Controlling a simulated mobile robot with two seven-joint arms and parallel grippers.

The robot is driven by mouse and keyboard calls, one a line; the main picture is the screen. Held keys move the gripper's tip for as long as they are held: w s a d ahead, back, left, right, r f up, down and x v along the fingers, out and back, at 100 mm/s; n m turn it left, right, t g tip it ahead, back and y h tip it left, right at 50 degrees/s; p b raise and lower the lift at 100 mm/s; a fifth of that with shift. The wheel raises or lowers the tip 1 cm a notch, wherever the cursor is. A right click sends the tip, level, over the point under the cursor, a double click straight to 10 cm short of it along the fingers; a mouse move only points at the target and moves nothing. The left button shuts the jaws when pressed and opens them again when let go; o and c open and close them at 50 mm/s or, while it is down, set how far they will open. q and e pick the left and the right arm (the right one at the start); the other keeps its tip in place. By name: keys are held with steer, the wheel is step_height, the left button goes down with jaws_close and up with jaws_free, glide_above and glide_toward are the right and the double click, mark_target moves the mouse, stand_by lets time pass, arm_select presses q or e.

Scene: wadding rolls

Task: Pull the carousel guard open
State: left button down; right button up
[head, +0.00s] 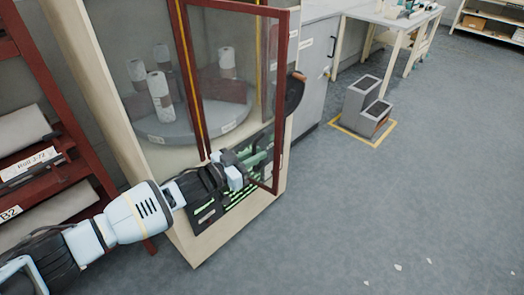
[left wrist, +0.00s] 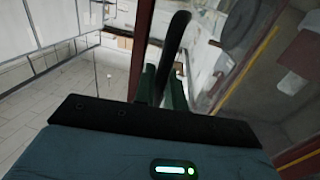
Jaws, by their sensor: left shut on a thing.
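The carousel guard is a clear panel in a dark red frame (head: 281,90) on the front of a cream cabinet (head: 95,75). It appears to stand out at an angle from the cabinet front. Behind it, a round grey carousel (head: 185,128) carries several white rolls (head: 158,90). My left gripper (head: 250,160) is at the guard's lower free side. In the left wrist view, its green fingers (left wrist: 161,88) are shut on a dark curved handle (left wrist: 174,55). The fingers partly hide the handle. My right gripper is not in view.
A red rack (head: 55,100) with large rolls stands close on the left. A grey step stool (head: 362,105) sits inside a yellow floor outline to the right. A white table (head: 395,18) is behind. The grey floor at right is clear except for small scraps.

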arm_select(q)
steer(key=shift+s+a+m+g+h, duration=1)
steer(key=shift+s+a+g, duration=0.3)
steer(key=shift+s+a, duration=0.3)
steer(key=c, duration=1.8)
jaws_free()
steer(key=shift+r, duration=0.1)
steer(key=v, duration=0.8)
